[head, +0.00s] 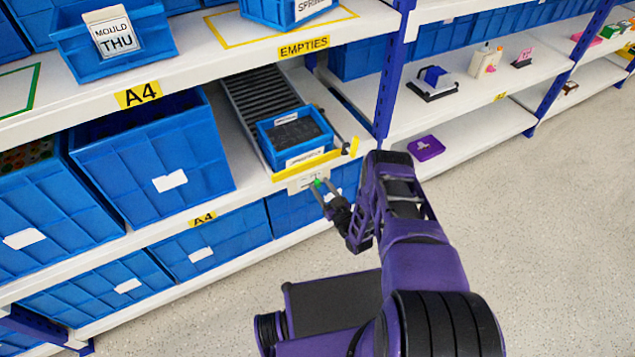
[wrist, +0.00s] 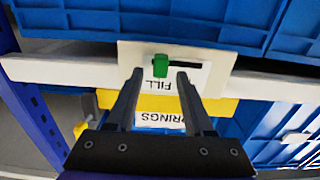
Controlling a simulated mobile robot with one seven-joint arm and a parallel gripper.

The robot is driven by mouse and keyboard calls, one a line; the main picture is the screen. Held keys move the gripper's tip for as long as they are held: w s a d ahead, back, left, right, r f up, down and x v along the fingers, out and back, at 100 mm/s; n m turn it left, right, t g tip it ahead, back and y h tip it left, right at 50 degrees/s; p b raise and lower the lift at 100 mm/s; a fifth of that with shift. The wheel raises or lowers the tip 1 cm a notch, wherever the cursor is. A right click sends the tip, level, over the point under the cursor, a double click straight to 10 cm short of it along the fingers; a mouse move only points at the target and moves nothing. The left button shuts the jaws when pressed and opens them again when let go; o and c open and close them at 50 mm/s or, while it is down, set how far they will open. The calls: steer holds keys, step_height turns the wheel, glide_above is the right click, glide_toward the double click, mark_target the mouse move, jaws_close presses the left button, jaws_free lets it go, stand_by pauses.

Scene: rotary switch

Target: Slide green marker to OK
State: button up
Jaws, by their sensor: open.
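The green marker (wrist: 160,66) is a small upright block at the left end of a dark slot on a white plate (wrist: 128,52) in the wrist view. The slot runs to the right from it. The word FILL shows upside down below the slot; I cannot read OK. In the head view the marker (head: 317,183) is a green spot on the plate at the shelf edge. My gripper (wrist: 160,74) is open, its two fingertips on either side of the marker in the picture. I cannot tell whether they touch it.
A blue bin (head: 293,137) stands on the roller lane above the plate, behind a yellow strip. Blue bins (head: 150,150) fill the shelves to the left. The shelf's blue post (head: 391,75) stands right of the lane. The floor (head: 560,220) to the right is clear.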

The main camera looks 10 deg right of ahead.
jaws_close()
stand_by(0.3)
stand_by(1.2)
